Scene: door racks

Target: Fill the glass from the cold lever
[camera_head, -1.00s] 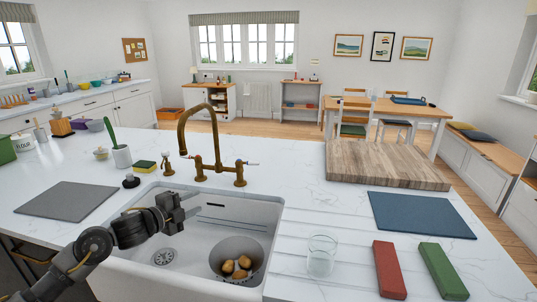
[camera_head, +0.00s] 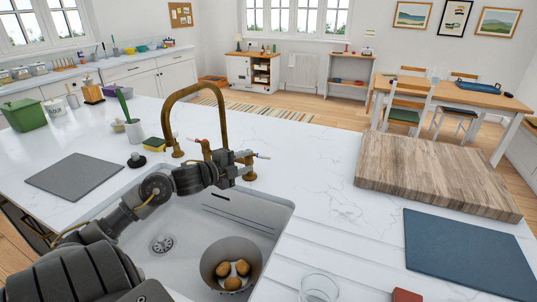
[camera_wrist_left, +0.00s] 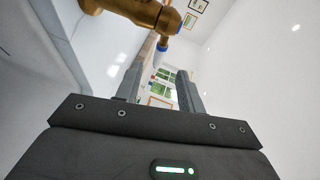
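The brass tap (camera_head: 168,112) stands behind the white sink. Its right lever (camera_head: 262,156) has a pale end; the wrist view shows a blue-marked lever (camera_wrist_left: 160,52) there. Another lever (camera_head: 200,141) with a reddish tip is left of it. My left gripper (camera_head: 243,168) is beside the right lever. In the wrist view its two fingers (camera_wrist_left: 160,88) are apart, with the lever end just beyond and between their tips; contact cannot be told. The clear glass (camera_head: 318,288) stands on the drainboard right of the sink, cut by the lower frame edge. My right gripper is out of view.
A round bowl (camera_head: 214,261) with several potatoes sits in the sink (camera_head: 268,212). A wooden board (camera_head: 430,172) and a blue mat (camera_head: 465,252) lie to the right. A grey mat (camera_head: 75,175) lies left.

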